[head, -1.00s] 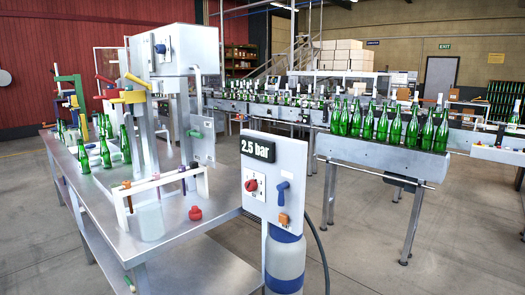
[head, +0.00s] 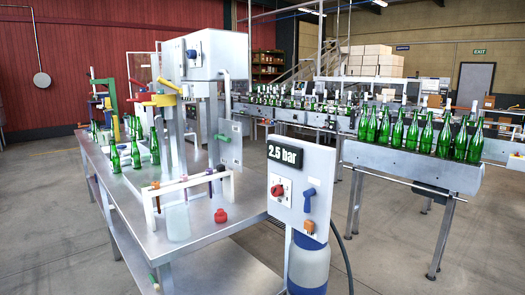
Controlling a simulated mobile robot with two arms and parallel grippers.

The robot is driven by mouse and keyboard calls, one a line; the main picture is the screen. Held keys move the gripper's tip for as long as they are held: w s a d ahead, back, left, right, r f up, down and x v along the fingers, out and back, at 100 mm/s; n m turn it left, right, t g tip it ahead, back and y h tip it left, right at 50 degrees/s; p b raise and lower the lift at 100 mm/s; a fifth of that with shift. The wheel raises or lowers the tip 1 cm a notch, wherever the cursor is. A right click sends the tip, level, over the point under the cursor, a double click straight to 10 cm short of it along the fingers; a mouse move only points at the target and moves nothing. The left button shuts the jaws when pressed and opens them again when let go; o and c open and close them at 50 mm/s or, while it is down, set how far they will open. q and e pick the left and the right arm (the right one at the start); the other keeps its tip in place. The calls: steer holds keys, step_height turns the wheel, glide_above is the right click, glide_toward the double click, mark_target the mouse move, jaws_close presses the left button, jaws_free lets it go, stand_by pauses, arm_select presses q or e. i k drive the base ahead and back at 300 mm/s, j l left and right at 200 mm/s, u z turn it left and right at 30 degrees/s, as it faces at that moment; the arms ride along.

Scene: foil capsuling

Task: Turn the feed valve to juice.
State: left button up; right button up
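A grey control panel (head: 300,185) with a "2.5 bar" display (head: 285,153) stands at the front, right of the steel table. On it are a red rotary knob (head: 278,190), a blue lever handle (head: 309,198) that hangs down, and an orange part (head: 308,226). A smaller panel behind the table carries a green handle (head: 222,138). The filling machine has a blue knob (head: 191,54) on its upper housing. I cannot tell which of these is the feed valve, and no juice label is readable. Neither gripper is in view.
The steel table (head: 215,238) holds several green bottles (head: 136,156), a rack of tools (head: 183,181) and a red cap-like part (head: 220,215). A conveyor (head: 410,165) with green bottles runs at the right. A dark hose (head: 347,258) hangs beside the panel. The right foreground floor is clear.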

mark_target(221, 137)
steer(key=i+j, duration=0.15)
steer(key=j, duration=0.3)
steer(key=i+j+z, duration=0.1)
steer(key=j, duration=0.3)
steer(key=i+j, duration=0.15)
steer(key=j, duration=0.3)
steer(key=i+j+z, duration=0.1)
steer(key=j, duration=0.35)
steer(key=i+j, duration=0.1)
steer(key=j, duration=0.35)
